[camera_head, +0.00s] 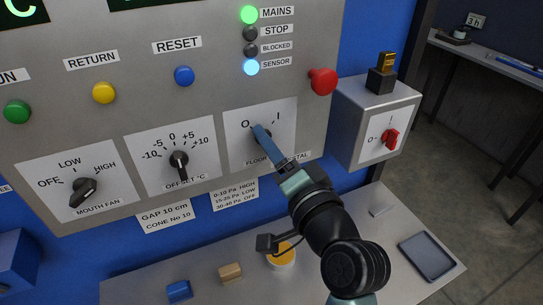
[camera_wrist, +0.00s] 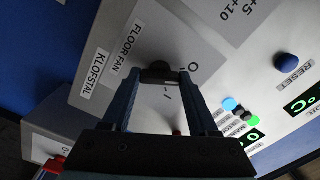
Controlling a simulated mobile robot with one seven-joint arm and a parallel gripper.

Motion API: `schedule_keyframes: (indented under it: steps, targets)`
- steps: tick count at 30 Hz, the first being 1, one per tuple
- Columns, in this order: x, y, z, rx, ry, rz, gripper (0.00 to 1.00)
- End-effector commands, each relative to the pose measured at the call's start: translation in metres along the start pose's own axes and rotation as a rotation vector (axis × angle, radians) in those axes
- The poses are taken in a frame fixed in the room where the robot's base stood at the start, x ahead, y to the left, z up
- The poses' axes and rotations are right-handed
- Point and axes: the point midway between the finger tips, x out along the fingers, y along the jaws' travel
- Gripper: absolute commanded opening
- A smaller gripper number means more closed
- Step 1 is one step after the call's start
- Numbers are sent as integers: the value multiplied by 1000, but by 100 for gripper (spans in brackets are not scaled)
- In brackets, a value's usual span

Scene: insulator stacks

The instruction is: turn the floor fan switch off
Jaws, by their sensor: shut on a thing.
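The floor fan switch is a black rotary knob on a white plate (camera_head: 232,152) marked O and I, at the lower right of the grey control panel. In the wrist view the knob (camera_wrist: 158,70) sits between the tips of my two blue fingers, near the FLOOR FAN label (camera_wrist: 122,45). My gripper (camera_head: 262,134) reaches up to the plate from the lower right and is shut on the knob. In the head view my fingers hide most of the knob. I cannot tell which mark it points to.
A grey box with a red switch (camera_head: 391,139) and a red mushroom button (camera_head: 322,81) are close on the right. The offset knob (camera_head: 180,163) is to the left. Below, a bench holds a round orange-topped item (camera_head: 281,255), small blocks and a dark tray (camera_head: 428,256).

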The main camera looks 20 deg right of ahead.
Motion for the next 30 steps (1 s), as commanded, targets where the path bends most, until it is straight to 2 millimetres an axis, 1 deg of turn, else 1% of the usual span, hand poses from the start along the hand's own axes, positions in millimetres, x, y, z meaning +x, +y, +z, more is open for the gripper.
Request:
schedule_keyframes:
  steps: [1,6,12,29,30]
  targets:
    - [0,3,2,-33,-1,0,4]
    - [0,2,1,-126,-1,2,4]
    - [0,2,1,-189,-2,2,4]
    - [0,1,1,-217,-3,3,4]
    - [0,1,1,-216,-2,3,67]
